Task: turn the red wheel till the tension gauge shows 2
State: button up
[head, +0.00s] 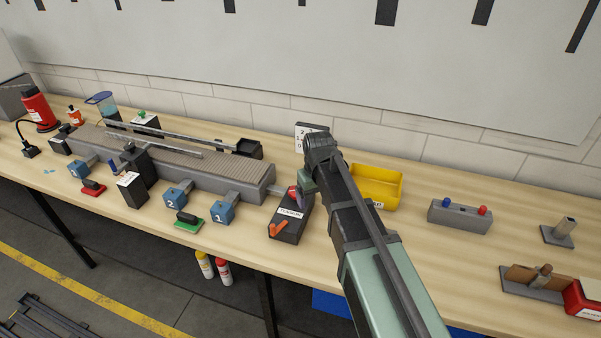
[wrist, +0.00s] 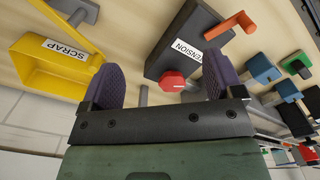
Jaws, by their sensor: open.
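The dark tension box (head: 287,225) stands at the end of the conveyor, with an orange lever (head: 279,229) on it. My gripper (wrist: 160,80) is open. Its two purple pads stand either side of the wheel in the picture, the wheel nearer the right pad. I cannot tell its depth between them. A white gauge (head: 300,137) marked 2, 1, 0 is partly covered by my arm; its reading is not visible.
A yellow scrap bin (head: 377,186) stands right of my arm, close to the left pad in the wrist view. The conveyor (head: 190,160) with blue numbered blocks (head: 222,212) lies left. A grey button box (head: 459,216) is further right, with bare bench around it.

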jog(key=w+a+r+n, duration=0.1)
jog(key=w+a+n, duration=0.1)
jog(key=w, duration=0.5)
jog(key=w+a+n, duration=0.3)
jog(key=w, duration=0.3)
jog(key=shift+n, duration=0.9)
jog(key=f+b, duration=1.1)
jog(key=shift+d, duration=0.25)
jog(key=shift+r, duration=0.1)
jog(key=c, duration=0.9)
